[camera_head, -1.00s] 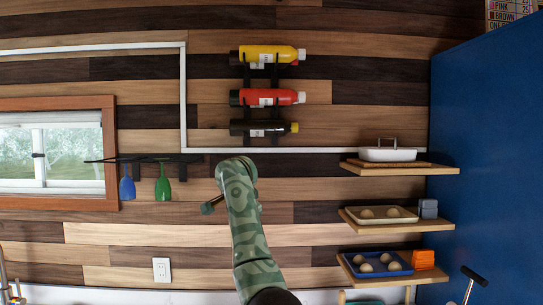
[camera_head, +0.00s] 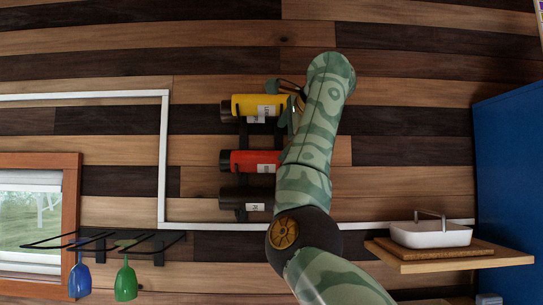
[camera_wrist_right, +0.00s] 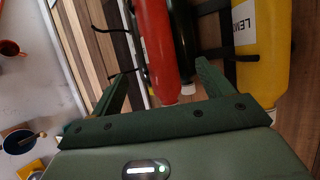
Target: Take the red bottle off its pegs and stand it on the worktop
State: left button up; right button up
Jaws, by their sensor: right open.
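The red bottle (camera_head: 250,161) lies on its side on pegs on the plank wall, between the yellow bottle (camera_head: 253,106) above and the black bottle (camera_head: 240,200) below. Its right end is hidden behind my right arm in the head view. My right gripper (camera_head: 281,101) is near the right ends of the bottles, mostly hidden by its arm. In the right wrist view, my right gripper (camera_wrist_right: 166,72) is open, and the red bottle (camera_wrist_right: 155,40) shows between the fingers; I cannot tell whether they touch it. My left gripper is not in view. The worktop is not clearly visible.
The dark pegs (camera_wrist_right: 222,52) run close to the right gripper's fingers. A blue glass (camera_head: 80,281) and a green glass (camera_head: 126,283) hang from a rack at lower left.

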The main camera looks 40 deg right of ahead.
aim_at(271, 156)
jog(key=x, duration=0.2)
jog(key=p+x, duration=0.1)
jog(key=x, duration=0.1)
jog(key=shift+w+d, duration=0.15)
jog(key=shift+d, duration=0.25)
jog(key=shift+w+f+p, duration=0.1)
jog(key=shift+w+p, duration=0.05)
jog(key=shift+p, duration=0.15)
jog(key=p+x, duration=0.2)
jog(key=x, duration=0.1)
jog(key=p+x, duration=0.1)
jog(key=shift+w+a+f, duration=0.2)
jog(key=shift+w+f, duration=0.05)
jog(key=shift+w+d+f, duration=0.15)
jog(key=shift+w+f, duration=0.05)
jog(key=shift+s, duration=0.1)
jog(key=shift+s, duration=0.1)
jog(key=c, duration=0.6)
jog(key=shift+r, duration=0.1)
jog(key=c, duration=0.8)
